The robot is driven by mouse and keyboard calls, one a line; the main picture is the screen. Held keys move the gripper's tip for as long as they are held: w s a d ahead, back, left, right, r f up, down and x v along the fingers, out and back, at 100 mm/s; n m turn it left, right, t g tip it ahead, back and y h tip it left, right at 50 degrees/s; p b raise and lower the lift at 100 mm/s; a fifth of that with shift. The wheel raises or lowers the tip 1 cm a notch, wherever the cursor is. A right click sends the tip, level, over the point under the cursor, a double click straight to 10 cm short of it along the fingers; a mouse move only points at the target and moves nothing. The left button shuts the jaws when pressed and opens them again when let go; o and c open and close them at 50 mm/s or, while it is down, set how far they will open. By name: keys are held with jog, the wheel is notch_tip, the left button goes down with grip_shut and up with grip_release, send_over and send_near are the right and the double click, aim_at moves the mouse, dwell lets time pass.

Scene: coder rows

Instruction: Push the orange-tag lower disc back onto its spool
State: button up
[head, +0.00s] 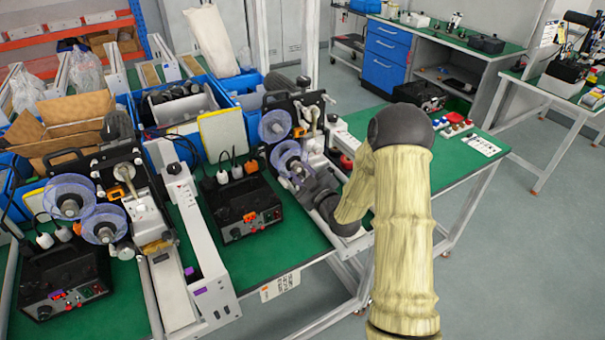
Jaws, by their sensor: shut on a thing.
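The right coder machine (312,118) carries two translucent bluish discs, an upper disc (273,127) and a lower disc (284,153). A small orange part (298,132) shows beside them; I cannot read it as a tag for certain. My gripper (297,172) is at the lower right edge of the lower disc, shut on it. The fingers are small and dark here, and my wrist hides part of the machine's lower front. I cannot tell how far the disc sits from its spool.
A black control box (240,208) stands left of my gripper, and a long white rail unit (190,225) is beyond it. Another coder machine (125,180) with two discs stands at the left. Green bench surface (285,235) is bare in front of the box.

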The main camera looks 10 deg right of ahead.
jog(key=shift+w+a, duration=0.15)
jog(key=shift+w, duration=0.3)
dwell(0.4)
jog(key=o, duration=1.2)
jog(key=shift+w, duration=0.1)
jog(key=shift+c, duration=0.2)
